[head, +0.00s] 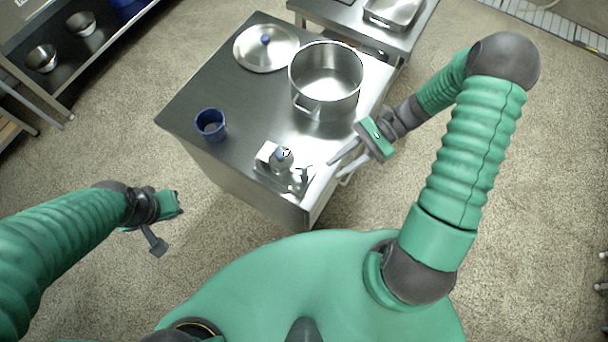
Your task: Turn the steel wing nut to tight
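A small steel colloid mill (283,160) stands at the near right corner of the steel table. Small shiny and dark fittings (302,180) sit on its right side. The steel wing nut is too small to pick out surely among them. My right gripper (335,172) is just right of the mill by the table's right edge. Its two fingers point left toward the fittings, spread apart with nothing between them. My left gripper (154,238) hangs over the floor, left of the table and away from the mill. Its finger gap does not show clearly.
On the steel table (225,95) stand a blue cup (211,125), a large steel pot (326,80) and a round lid (266,48) with a blue knob. A second table (345,22) with a metal tray adjoins behind. A shelf with bowls (42,58) is far left.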

